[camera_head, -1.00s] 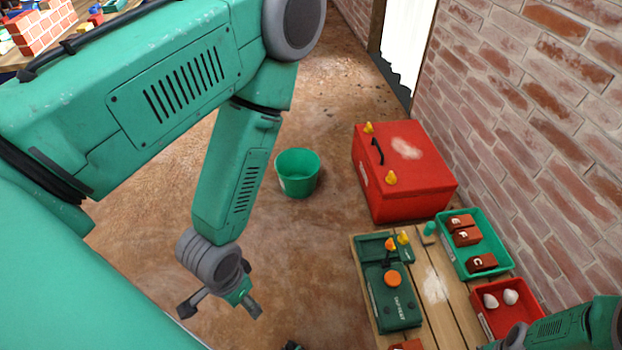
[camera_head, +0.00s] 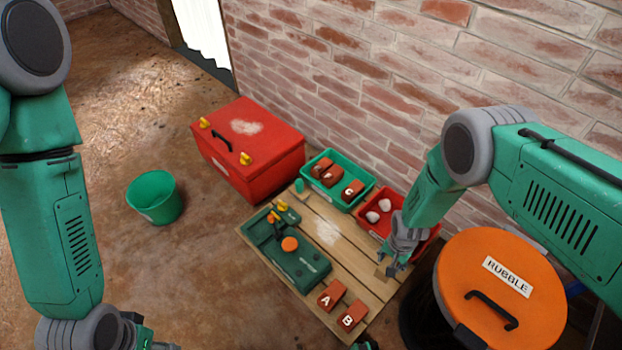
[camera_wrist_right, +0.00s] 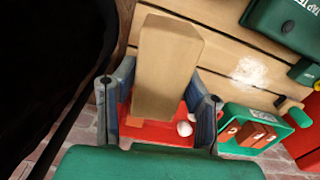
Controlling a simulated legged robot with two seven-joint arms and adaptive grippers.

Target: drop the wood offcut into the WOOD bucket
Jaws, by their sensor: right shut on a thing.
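The wood offcut (camera_wrist_right: 165,65), a pale tan block, is held between the fingers of my right gripper (camera_wrist_right: 158,105) in the right wrist view. In the head view my right gripper (camera_head: 388,266) points down over the right side of the wooden table, and the offcut is mostly hidden there. A green bucket (camera_head: 152,200) stands on the floor at the left; its white label is too small to read. My left gripper (camera_head: 150,342) is partly cut off at the bottom left, and its jaw state is unclear.
A red chest (camera_head: 250,150) stands behind. An orange-lidded RUBBLE bin (camera_head: 480,290) is beside my right arm.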

